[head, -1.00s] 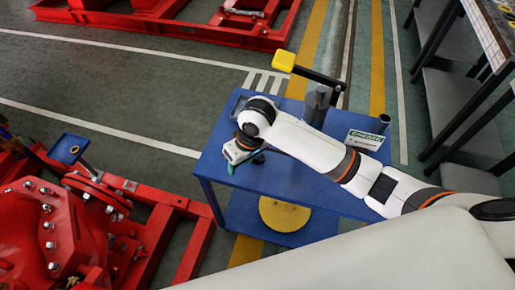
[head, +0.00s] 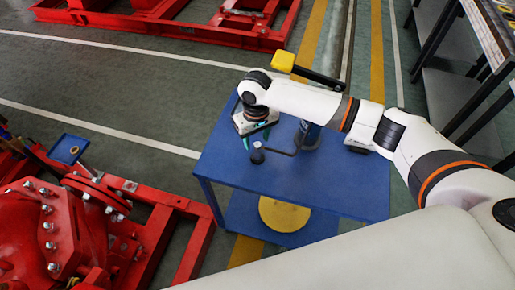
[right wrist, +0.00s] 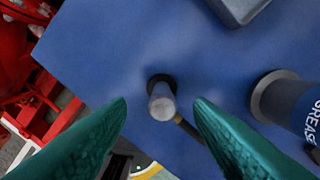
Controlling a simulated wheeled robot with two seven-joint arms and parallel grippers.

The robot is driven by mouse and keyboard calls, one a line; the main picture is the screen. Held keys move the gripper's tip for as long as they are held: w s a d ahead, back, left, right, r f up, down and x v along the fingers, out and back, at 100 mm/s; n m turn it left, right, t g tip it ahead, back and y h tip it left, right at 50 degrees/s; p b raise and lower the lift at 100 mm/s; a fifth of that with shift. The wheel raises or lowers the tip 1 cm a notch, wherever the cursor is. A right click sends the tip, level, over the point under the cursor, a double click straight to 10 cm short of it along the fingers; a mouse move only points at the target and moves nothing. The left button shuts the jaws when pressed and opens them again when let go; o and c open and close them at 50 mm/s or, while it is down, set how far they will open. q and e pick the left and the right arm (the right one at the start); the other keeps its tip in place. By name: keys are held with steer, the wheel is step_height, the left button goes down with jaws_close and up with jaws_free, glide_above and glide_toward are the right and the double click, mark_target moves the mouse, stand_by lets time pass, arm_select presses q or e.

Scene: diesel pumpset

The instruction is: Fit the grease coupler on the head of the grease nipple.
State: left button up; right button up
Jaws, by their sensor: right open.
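The grease coupler (head: 258,153) looks like a small dark upright piece on the blue cart top, with a thin dark hose running right from it. In the right wrist view the coupler (right wrist: 161,103) shows a grey round top and a black collar, between my fingertips but apart from them. My right gripper (head: 257,139) is open and empty, with green fingers pointing down just behind the coupler in the head view; it also shows in the right wrist view (right wrist: 160,101). I cannot make out the grease nipple for certain. My left gripper is not in view.
A blue grease canister (right wrist: 292,103) stands right of the coupler on the blue cart (head: 330,190). A dark grey block (right wrist: 238,8) is at the top of the wrist view. The cart's front is clear.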

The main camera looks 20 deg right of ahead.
mark_target(258, 144)
step_height(258, 144, down, 5)
steer(key=shift+s+d+f, duration=0.1)
stand_by(0.3)
jaws_close()
